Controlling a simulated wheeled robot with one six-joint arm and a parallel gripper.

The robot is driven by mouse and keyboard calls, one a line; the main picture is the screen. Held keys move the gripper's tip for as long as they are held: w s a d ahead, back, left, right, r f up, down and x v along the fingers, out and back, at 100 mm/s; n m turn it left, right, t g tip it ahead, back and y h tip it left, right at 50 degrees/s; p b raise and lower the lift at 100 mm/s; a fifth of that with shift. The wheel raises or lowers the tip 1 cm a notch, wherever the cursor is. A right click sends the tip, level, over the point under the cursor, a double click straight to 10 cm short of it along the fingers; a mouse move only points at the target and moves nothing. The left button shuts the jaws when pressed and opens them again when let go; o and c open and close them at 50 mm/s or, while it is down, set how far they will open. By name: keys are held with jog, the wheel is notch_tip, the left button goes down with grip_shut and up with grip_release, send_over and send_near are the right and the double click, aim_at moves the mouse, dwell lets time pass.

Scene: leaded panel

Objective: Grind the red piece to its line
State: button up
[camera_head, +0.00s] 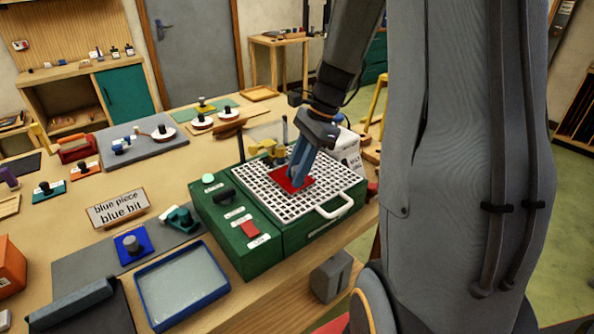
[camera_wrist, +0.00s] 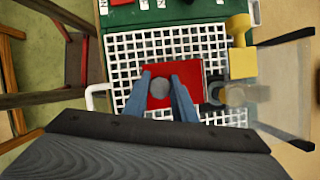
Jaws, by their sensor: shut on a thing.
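The red piece (camera_head: 281,184) lies flat on or just over the white grid top (camera_head: 331,187) of the green grinder (camera_head: 216,226). My gripper (camera_head: 297,181) points down at it, its blue-grey fingers shut on the piece's grey knob (camera_wrist: 159,86). In the wrist view the red piece (camera_wrist: 187,72) has its right edge close to a dark grey round part (camera_wrist: 214,91), which looks like the grinding bit. I cannot tell whether they touch. The line on the piece does not show clearly.
A yellow block (camera_wrist: 242,62) stands beside the round part. A white handle (camera_head: 334,207) juts from the grinder's front. A blue tray (camera_head: 182,286), a blue piece (camera_head: 131,245) and a "blue piece blue bit" sign (camera_head: 120,208) are to the left. Other knobbed pieces lie farther back.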

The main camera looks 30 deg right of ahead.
jog(key=shift+f, duration=0.3)
jog(key=shift+p, duration=0.3)
dwell(0.4)
jog(key=shift+w+a, duration=0.15)
jog(key=shift+w, duration=0.65)
dwell(1.0)
jog(key=shift+w+d+p, duration=0.15)
jog(key=shift+d, duration=0.55)
jog(key=shift+w+d+p, duration=0.1)
jog(key=shift+d+p, duration=0.05)
jog(key=shift+d, duration=0.55)
jog(key=shift+d, duration=0.15)
jog(key=shift+w+d, duration=0.2)
jog(key=shift+d, duration=0.45)
jog(key=shift+w+d, duration=0.2)
jog(key=shift+d, duration=0.4)
jog(key=shift+a+p, duration=0.2)
jog(key=shift+p, duration=0.1)
jog(key=shift+s+a+p, duration=0.15)
jog(key=shift+s+a, duration=0.05)
jog(key=shift+a, duration=0.45)
jog(key=shift+s+a+p, duration=0.15)
jog(key=shift+a, duration=0.45)
